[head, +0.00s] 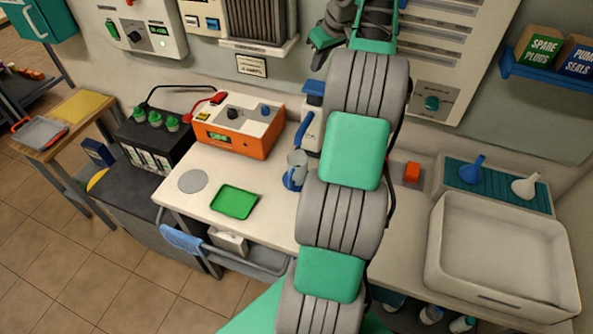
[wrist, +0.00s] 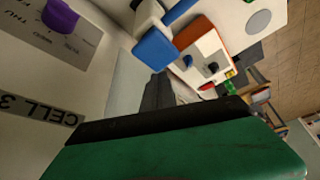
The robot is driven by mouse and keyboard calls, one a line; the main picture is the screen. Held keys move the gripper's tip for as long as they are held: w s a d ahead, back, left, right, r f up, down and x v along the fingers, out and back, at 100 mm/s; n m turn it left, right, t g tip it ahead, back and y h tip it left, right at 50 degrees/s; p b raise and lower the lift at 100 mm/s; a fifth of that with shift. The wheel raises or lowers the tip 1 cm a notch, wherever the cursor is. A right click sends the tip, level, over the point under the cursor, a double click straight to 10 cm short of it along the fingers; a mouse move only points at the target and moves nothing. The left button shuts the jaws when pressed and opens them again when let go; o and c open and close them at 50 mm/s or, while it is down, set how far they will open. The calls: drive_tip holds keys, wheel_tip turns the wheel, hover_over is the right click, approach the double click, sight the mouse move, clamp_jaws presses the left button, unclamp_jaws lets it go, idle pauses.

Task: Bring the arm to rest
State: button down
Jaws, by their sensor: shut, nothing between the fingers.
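My arm rises through the middle of the head view, over the workbench (head: 215,160), with its far end up by the wall. A wall panel with a purple knob (wrist: 60,17) and a "CELL 3" label (wrist: 45,119) is close on the left of that view.
On the bench are an orange charger (head: 240,132), a green tray (head: 234,202) and a grey disc (head: 193,181). A black battery (head: 150,140) stands left. A white sink (head: 500,250) and funnels (head: 468,168) are right. A blue shelf (head: 545,76) juts from the wall.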

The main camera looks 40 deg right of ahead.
wheel_tip(320, 180, up, 2)
drive_tip(key=shift+r, duration=0.45)
drive_tip(key=shift+a, duration=0.1)
